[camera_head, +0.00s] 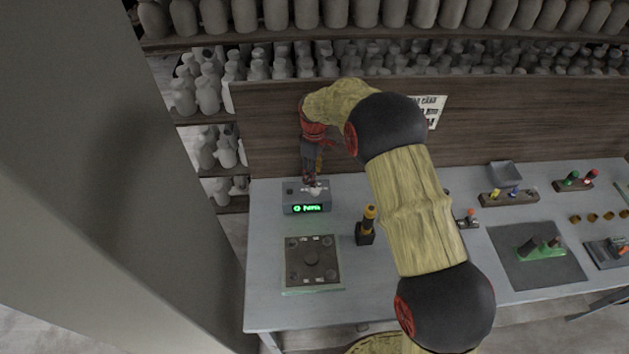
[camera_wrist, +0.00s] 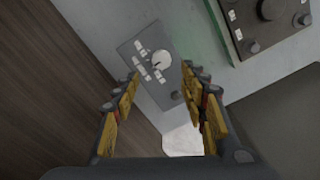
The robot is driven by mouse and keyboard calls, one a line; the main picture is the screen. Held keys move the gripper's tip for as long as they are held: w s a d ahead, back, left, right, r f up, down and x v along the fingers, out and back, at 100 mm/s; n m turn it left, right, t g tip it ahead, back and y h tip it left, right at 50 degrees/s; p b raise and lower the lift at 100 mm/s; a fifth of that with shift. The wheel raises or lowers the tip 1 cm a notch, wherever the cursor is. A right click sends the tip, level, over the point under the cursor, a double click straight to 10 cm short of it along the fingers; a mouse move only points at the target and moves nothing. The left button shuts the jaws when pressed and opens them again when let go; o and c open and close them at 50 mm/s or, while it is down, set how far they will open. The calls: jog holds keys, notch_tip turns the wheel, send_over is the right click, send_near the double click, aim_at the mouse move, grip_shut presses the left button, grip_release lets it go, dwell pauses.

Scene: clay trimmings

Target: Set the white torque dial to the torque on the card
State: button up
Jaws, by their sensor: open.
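The white torque dial (camera_wrist: 161,58) sits on top of a grey control box (camera_wrist: 139,47), with small white label plates around it. In the head view the box (camera_head: 291,208) stands at the back left of the table, with a green lit display (camera_head: 308,208) on its front; its text is too small to read surely. My gripper (camera_wrist: 165,95) is open, its yellow-padded fingers apart on either side of the dial in the wrist view. In the head view my gripper (camera_head: 315,180) is just above the box. A white card (camera_head: 435,108) on the back panel is partly hidden by my arm.
A dark square plate fixture (camera_head: 313,262) lies in front of the box. A yellow-handled screwdriver in a dark holder (camera_head: 367,226) stands to its right. A dark mat with a green fixture (camera_head: 540,248) and other tools lie further right. Bottle shelves stand behind the wooden panel (camera_head: 270,130).

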aim_at(314, 189)
jog(key=shift+s+r+n, duration=0.1)
jog(key=shift+s+n, duration=0.1)
jog(key=shift+n, duration=0.1)
jog(key=shift+f, duration=3.9)
jog(key=shift+c, duration=0.2)
grip_shut()
